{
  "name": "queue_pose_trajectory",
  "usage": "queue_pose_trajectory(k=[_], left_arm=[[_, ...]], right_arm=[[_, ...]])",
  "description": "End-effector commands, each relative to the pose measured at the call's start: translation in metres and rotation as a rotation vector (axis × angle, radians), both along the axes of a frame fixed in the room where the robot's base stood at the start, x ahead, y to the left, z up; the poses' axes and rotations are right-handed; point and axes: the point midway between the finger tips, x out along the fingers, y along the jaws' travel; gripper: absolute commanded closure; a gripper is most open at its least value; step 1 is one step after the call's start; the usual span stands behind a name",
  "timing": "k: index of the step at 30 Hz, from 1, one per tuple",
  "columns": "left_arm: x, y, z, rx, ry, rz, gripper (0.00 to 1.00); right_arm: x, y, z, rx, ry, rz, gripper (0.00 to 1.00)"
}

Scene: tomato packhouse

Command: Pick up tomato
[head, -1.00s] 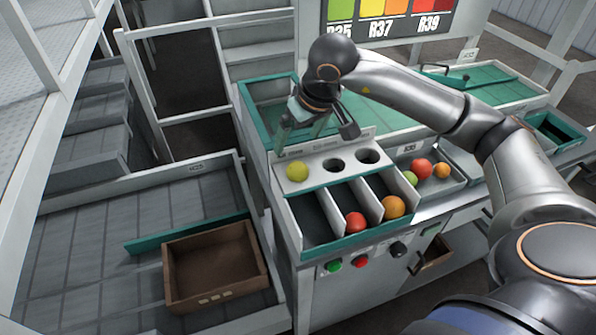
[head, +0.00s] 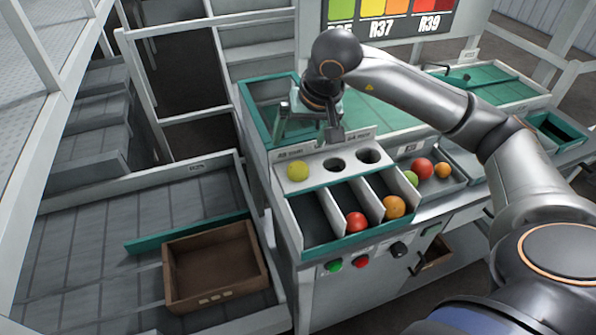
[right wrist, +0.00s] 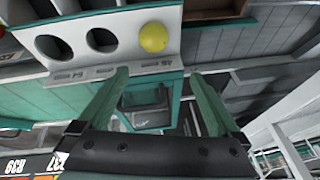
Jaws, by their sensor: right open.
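A yellow tomato (head: 298,171) sits in the left hole of a white gauge plate with three round holes (head: 317,178); the other two holes are empty. It also shows at the top of the right wrist view (right wrist: 153,38). My right gripper (head: 306,132) is open and empty, above the teal-edged tray behind the plate. In the right wrist view its two green fingers (right wrist: 158,76) are wide apart, with the tomato beyond their tips and not between them. A red tomato (head: 356,222) and an orange tomato (head: 394,206) lie in the divided bin. My left gripper is not in view.
A grey tray at right holds a green (head: 410,178), a red (head: 423,168) and an orange tomato (head: 442,170). An empty brown crate (head: 216,262) stands lower left. Thin dividers (head: 342,200) split the bin; its left compartment is empty.

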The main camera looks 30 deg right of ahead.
Motion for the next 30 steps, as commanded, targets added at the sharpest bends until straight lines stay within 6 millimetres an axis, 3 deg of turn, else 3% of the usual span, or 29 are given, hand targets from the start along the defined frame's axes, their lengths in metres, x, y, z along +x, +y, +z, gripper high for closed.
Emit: queue_pose_trajectory(k=[30], left_arm=[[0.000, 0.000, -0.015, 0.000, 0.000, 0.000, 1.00]], right_arm=[[-0.034, -0.001, 0.028, 0.916, -0.010, -2.230, 0.01]])
